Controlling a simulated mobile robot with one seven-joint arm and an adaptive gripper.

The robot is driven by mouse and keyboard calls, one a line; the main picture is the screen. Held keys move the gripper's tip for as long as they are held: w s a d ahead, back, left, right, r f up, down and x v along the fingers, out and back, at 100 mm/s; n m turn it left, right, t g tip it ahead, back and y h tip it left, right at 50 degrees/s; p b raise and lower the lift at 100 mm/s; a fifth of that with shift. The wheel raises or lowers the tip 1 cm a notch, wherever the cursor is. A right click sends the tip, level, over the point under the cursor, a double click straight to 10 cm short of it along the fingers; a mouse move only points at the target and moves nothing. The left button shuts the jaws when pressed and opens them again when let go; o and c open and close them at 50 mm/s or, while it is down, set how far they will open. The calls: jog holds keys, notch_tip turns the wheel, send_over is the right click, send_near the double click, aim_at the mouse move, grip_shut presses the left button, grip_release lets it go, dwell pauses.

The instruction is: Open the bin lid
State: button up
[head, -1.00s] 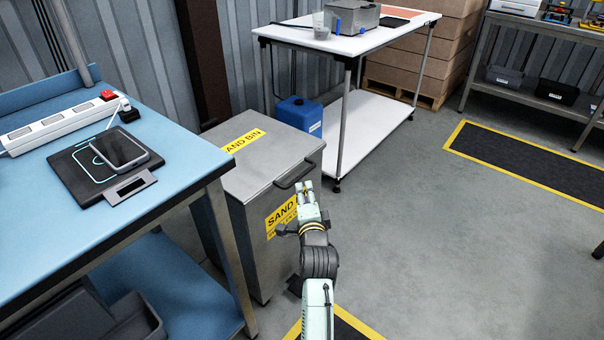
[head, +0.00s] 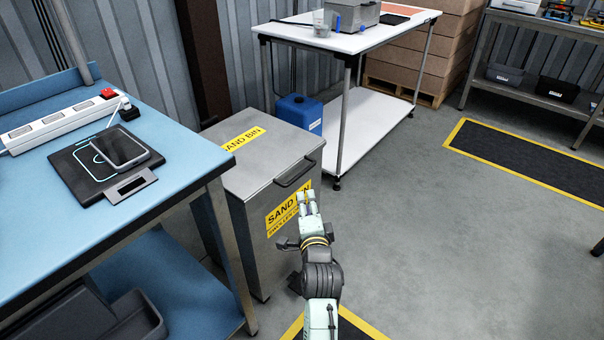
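The grey metal sand bin (head: 236,226) stands right of the blue workbench, with yellow SAND BIN labels on its top and front. Its lid (head: 259,163) lies flat and closed. A dark bar handle (head: 295,172) sits at the lid's front edge. My gripper (head: 307,196) is in front of the bin, just below the handle in the picture and apart from it. Its pale fingers point toward the bin and overlap part of the front label. They look close together, but the gap is too small to judge. I see nothing between them.
The blue workbench (head: 60,220) stands close on the left, with a power strip, phone and pad on it. A white table (head: 350,40) and a blue canister (head: 298,112) are behind the bin. The grey floor (head: 430,240) to the right is clear.

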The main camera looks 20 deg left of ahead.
jog(key=v, duration=0.7)
